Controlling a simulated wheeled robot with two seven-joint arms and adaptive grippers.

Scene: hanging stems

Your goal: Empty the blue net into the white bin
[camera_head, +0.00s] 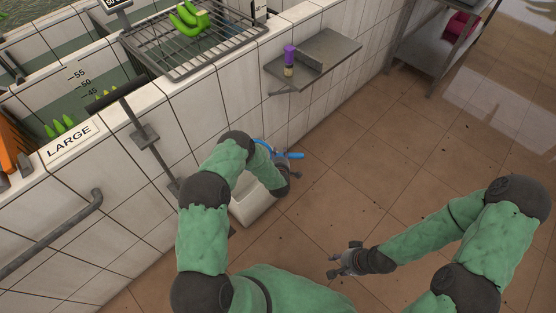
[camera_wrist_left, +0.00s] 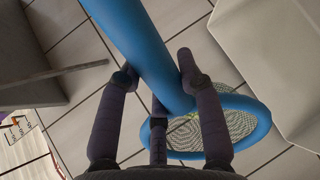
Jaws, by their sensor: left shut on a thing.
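The blue net (camera_head: 290,155) is in my left gripper (camera_head: 284,174), low by the tiled wall. In the left wrist view the gripper (camera_wrist_left: 155,68) has its fingers on either side of the thick blue handle (camera_wrist_left: 140,35). The blue hoop and pale mesh (camera_wrist_left: 240,122) lie beyond the fingers, partly hidden by them. My right gripper (camera_head: 345,260) is open and empty above the floor.
A grey wall shelf (camera_head: 318,62) holds a purple-topped bottle (camera_head: 290,58). A wire rack (camera_head: 190,42) with green items (camera_head: 190,20) sits on the tank wall. A pipe rail (camera_head: 50,235) runs along the wall at left.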

